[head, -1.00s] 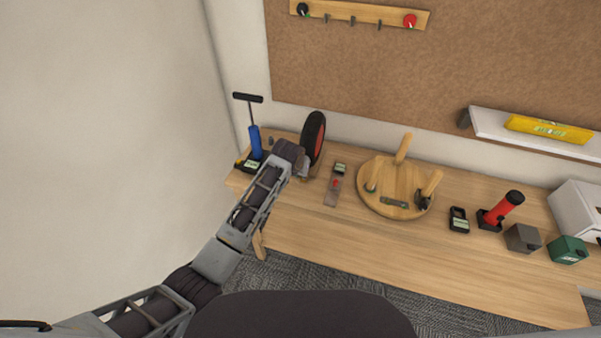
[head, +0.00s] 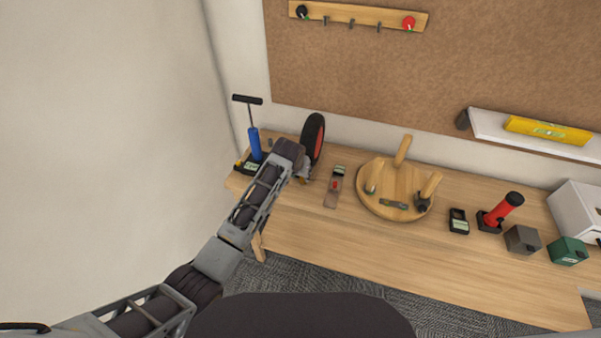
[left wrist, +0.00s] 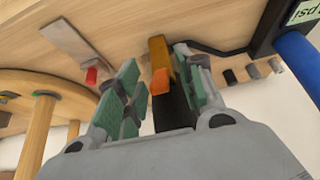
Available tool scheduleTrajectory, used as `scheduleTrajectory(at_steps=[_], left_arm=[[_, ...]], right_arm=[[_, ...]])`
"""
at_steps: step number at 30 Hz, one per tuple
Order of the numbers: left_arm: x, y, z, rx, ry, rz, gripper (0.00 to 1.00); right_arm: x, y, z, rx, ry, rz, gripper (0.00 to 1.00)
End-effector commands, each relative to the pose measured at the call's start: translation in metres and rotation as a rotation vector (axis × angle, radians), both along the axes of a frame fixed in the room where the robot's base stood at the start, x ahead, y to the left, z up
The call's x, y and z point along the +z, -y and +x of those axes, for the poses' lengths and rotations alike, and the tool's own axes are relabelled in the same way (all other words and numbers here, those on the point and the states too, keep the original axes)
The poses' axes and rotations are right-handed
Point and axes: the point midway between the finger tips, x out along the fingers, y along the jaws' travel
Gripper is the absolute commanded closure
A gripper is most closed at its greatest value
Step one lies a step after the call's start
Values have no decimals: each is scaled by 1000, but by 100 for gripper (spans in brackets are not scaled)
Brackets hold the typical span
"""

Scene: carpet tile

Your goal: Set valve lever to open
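An orange lever (left wrist: 159,62) with a dark body below it shows between the two green-padded fingers of my left gripper (left wrist: 158,88) in the left wrist view. Gaps show between the lever and the pads, so the fingers look open around it, not closed on it. A black hose runs from near the lever to the base of the blue pump (left wrist: 299,62). In the head view the left gripper (head: 304,173) is at the front of the black-and-red wheel (head: 313,138), largely hidden by my wrist. The blue pump (head: 254,143) stands left of it. My right gripper is not in view.
On the workbench (head: 380,255), a grey strip with a red part (head: 334,188) lies right of the gripper. Further right are an upturned round stool (head: 380,208), a dark meter (head: 459,221) and a red-and-black tool (head: 502,208). The bench front is clear.

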Motion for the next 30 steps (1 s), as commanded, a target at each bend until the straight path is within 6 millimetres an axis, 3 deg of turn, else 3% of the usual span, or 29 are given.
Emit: scheduleTrajectory(at_steps=[14, 30], left_arm=[[12, -2, -7, 0, 0, -1, 62], [60, -10, -32, 0, 1, 0, 62]], right_arm=[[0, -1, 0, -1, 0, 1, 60], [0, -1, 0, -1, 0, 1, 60]])
